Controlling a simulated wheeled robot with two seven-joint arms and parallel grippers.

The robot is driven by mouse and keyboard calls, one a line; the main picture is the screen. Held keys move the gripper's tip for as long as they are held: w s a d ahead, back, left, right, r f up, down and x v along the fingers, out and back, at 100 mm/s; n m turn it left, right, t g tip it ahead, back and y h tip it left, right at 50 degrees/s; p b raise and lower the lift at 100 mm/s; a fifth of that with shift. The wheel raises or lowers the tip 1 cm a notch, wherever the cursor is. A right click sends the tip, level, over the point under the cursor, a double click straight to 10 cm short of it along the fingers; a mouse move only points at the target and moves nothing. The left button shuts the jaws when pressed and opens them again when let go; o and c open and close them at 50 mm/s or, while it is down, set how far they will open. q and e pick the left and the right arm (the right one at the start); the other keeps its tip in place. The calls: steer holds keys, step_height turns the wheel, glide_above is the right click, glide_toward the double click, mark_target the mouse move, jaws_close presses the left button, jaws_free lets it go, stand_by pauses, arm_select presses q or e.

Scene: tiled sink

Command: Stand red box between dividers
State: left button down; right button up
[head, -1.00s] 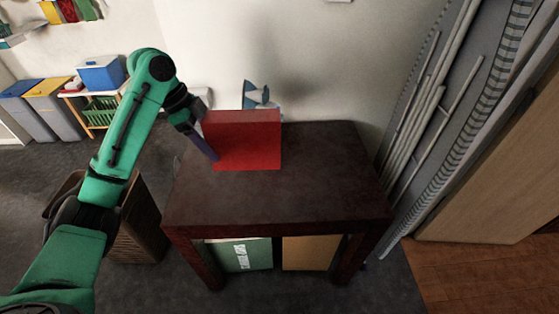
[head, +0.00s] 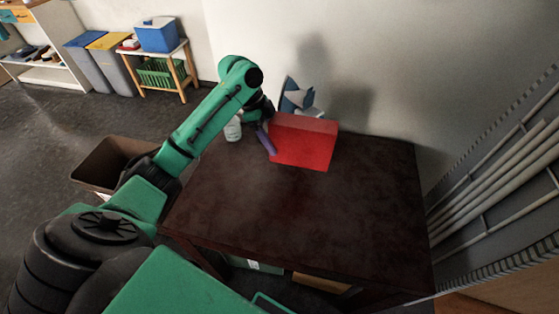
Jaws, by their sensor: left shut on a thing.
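The red box (head: 303,149) is upright at the back of the dark wooden table (head: 300,205), its broad side facing me. My left gripper (head: 268,142) is at the box's left edge, shut on it. One purple finger shows along the near side; the other finger is hidden. I cannot tell whether the box's bottom touches the table. A blue and white object (head: 298,98) stands behind the box, partly hidden; I cannot tell whether it includes the dividers. My right gripper is not in view.
A white container (head: 233,129) stands on the table left of the box. The tabletop in front and to the right is clear. A wall is close behind. A brown bin (head: 108,160) stands on the floor at left, and pipes (head: 500,170) run along the right.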

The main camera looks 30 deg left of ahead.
arm_select(q)
steer(key=f, duration=0.7)
steer(key=shift+w+f, duration=0.1)
steer(key=shift+w, duration=0.2)
step_height(320, 180, down, 3)
steer(key=shift+r, duration=0.2)
steer(key=shift+c, duration=0.4)
jaws_free()
steer(key=shift+f, duration=0.1)
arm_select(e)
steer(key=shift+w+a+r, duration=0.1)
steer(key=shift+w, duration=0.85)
